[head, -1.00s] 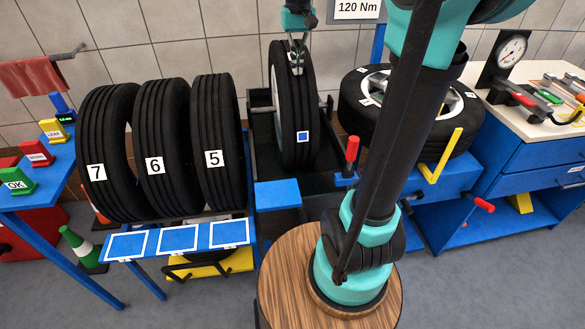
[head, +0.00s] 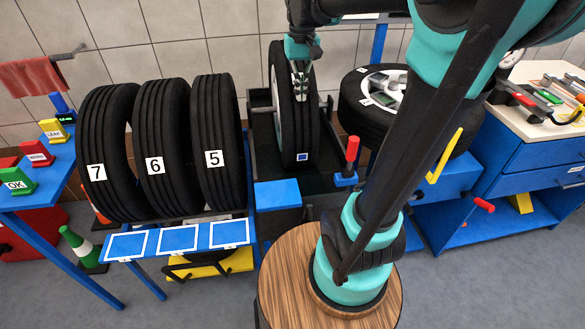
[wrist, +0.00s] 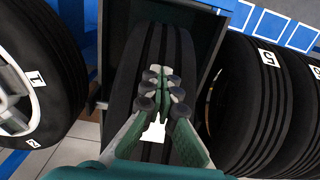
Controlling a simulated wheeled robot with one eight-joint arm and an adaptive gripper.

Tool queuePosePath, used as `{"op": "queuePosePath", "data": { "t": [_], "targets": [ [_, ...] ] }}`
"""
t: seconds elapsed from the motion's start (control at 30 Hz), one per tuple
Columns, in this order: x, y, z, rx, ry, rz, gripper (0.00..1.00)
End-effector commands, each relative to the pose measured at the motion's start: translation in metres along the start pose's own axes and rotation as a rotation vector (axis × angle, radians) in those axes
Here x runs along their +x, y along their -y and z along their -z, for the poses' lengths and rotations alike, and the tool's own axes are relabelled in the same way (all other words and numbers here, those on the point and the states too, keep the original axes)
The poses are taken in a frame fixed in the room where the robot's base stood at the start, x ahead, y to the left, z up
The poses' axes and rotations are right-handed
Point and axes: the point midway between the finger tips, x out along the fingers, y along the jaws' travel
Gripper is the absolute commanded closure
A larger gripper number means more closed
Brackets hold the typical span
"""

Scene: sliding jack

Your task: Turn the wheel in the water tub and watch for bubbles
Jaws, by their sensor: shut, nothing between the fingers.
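The wheel (head: 285,125) stands upright in the dark water tub (head: 325,182), its black tread facing me. A blue square mark with a white border (head: 302,157) is low on the tread, near the tub's inside. My gripper (head: 300,94) is shut and empty, pointing down at the upper tread. The wrist view shows my gripper (wrist: 165,88) over the middle of the tread of the wheel (wrist: 180,50). A white patch (wrist: 153,131) shows between the finger links. I cannot tell whether the fingertips press on the rubber. I can make out no bubbles; the water is dark and largely hidden.
Tyres 7, 6 and 5 (head: 215,140) stand in a rack left of the tub. A wheel lies flat (head: 360,105) to the right, beside a red-handled lever (head: 352,150). Signal blocks, including green OK (head: 18,182), sit on the left table. A blue block (head: 277,194) is at the tub's front.

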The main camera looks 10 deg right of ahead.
Motion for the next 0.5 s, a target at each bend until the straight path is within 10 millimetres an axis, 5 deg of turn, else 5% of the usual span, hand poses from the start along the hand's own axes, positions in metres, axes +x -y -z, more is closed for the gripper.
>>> {"op": "queuePosePath", "data": {
  "t": [0.07,0.5],
  "targets": [
    [0.0,0.0,0.005,0.001,-0.02,-0.001,1.0],
    [-0.019,0.0,-0.039,0.0,-0.016,0.0,1.0]
  ]
}}
